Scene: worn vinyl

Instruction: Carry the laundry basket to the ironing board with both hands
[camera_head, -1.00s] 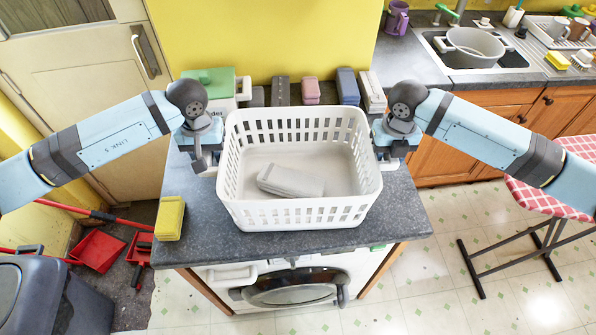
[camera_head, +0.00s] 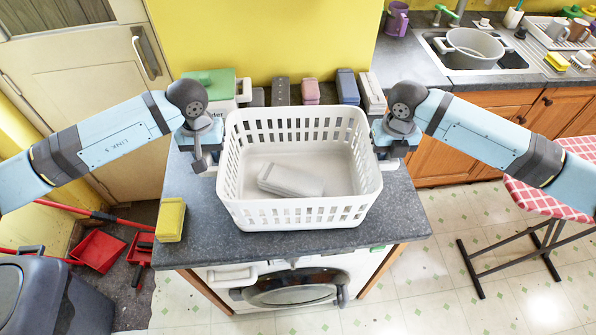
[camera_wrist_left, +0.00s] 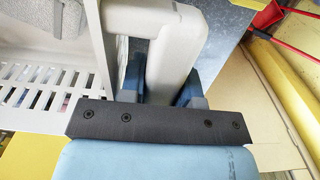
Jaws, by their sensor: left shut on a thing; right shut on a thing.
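The white laundry basket (camera_head: 300,214) stands upright over the dark grey counter, with a grey folded cloth (camera_head: 290,180) inside. I cannot tell whether its bottom touches the counter. My left gripper (camera_head: 207,165) is shut on the basket's left handle; in the left wrist view the two blue fingers (camera_wrist_left: 160,90) sit either side of the white handle (camera_wrist_left: 175,45). My right gripper (camera_head: 388,160) is at the basket's right side, shut on the right handle, which is mostly hidden. The ironing board (camera_head: 550,200), with a red checked cover, stands at the right edge, partly out of view.
The counter (camera_head: 400,215) sits over a washing machine (camera_head: 295,285). A yellow block (camera_head: 171,219) stands at its left edge. A green-lidded box (camera_head: 215,85) and several folded cloths line the back. A grey bin (camera_head: 45,295) is lower left. Tiled floor (camera_head: 425,290) is free before the ironing board.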

